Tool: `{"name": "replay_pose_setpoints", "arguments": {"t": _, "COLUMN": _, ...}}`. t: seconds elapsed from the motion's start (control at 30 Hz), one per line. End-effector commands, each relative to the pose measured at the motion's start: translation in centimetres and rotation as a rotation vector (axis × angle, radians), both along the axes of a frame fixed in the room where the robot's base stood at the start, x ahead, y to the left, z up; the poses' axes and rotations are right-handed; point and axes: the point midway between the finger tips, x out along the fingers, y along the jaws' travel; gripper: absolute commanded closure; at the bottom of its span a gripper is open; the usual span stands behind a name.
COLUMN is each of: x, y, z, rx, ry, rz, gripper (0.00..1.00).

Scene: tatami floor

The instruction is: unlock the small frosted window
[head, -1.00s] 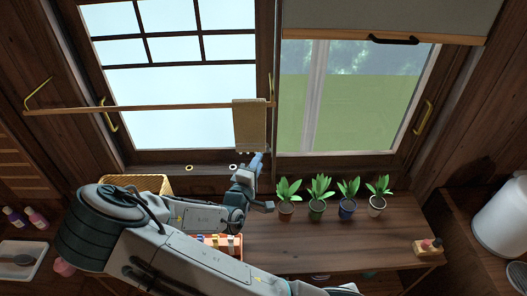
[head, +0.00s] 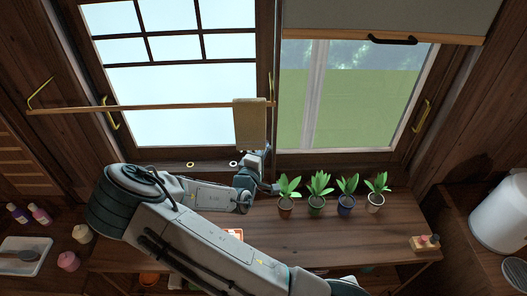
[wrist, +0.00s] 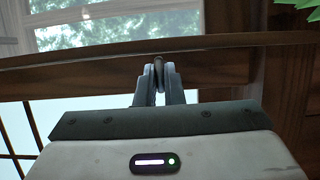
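The window with a dark muntin grid and a pale, bright pane (head: 180,105) fills the upper left of the head view; I cannot tell how frosted it is. My gripper (head: 267,150) is low at the upright where this pane meets the right one, just below a hanging tan cloth (head: 249,122). In the wrist view, its two fingers (wrist: 158,80) are close together with a small dark upright piece (wrist: 158,73) between them, apparently the lock lever. The piece seems to fill the narrow gap. The rest of the lock is hidden.
A wooden rod (head: 150,107) crosses in front of the left pane. Several potted plants (head: 317,204) stand right of my gripper on the wooden counter (head: 330,240). A grey blind (head: 395,18) hangs over the right pane. The counter's right part is mostly clear.

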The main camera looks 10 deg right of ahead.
Motion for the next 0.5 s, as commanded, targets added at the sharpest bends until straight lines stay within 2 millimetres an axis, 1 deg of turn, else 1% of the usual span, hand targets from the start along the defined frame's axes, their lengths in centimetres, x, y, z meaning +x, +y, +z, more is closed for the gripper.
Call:
{"name": "replay_pose_setpoints", "arguments": {"t": 0.27, "x": -0.01, "y": -0.01, "z": 0.03, "rx": 0.044, "ry": -0.009, "rz": 0.000, "gripper": 1.00}}
{"name": "replay_pose_setpoints", "arguments": {"t": 0.5, "x": 0.00, "y": -0.06, "z": 0.05, "rx": 0.185, "ry": -0.038, "rz": -0.002, "gripper": 1.00}}
